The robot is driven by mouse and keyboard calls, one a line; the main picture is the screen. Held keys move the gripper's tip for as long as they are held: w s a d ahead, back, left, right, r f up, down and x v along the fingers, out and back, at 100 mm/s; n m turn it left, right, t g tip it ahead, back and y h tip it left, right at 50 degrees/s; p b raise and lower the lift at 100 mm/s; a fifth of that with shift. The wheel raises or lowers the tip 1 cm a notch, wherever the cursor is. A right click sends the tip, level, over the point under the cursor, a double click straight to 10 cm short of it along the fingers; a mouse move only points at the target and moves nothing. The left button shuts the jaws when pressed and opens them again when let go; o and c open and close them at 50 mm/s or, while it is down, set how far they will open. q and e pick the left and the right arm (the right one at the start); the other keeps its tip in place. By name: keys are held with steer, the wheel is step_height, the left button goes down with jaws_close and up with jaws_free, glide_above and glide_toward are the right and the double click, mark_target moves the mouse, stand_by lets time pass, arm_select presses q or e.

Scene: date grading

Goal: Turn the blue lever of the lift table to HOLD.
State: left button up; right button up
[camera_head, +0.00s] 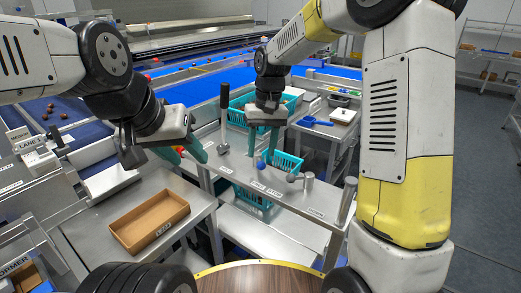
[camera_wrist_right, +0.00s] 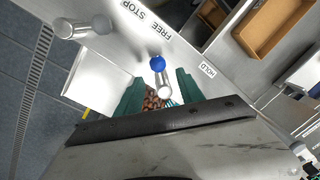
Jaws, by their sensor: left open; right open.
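The blue lever knob (camera_head: 261,165) stands over the steel lift table panel (camera_head: 292,197). In the right wrist view the knob (camera_wrist_right: 158,64) sits on a short silver stem, and its end points toward the FREE label (camera_wrist_right: 160,31). The HOLD label (camera_wrist_right: 208,70) lies to the right of the knob, and STOP (camera_wrist_right: 131,8) is beyond FREE. My right gripper (camera_head: 263,148) is open above the lever. Its teal fingers (camera_wrist_right: 158,88) lie either side of the stem; contact is not clear. My left gripper (camera_head: 186,153) is open and empty, left of the panel.
A black-knobbed upright lever (camera_head: 224,115) stands left of my right gripper. A silver fitting (camera_head: 303,180) stands right of the blue knob. A brown tray (camera_head: 150,220) sits on a steel table at front left.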

mark_target(260, 161)
steer(key=shift+s+a+f, duration=0.1)
steer(key=shift+a+f, duration=0.05)
steer(key=shift+f, duration=1.6)
steer(key=shift+c, duration=0.3)
jaws_close()
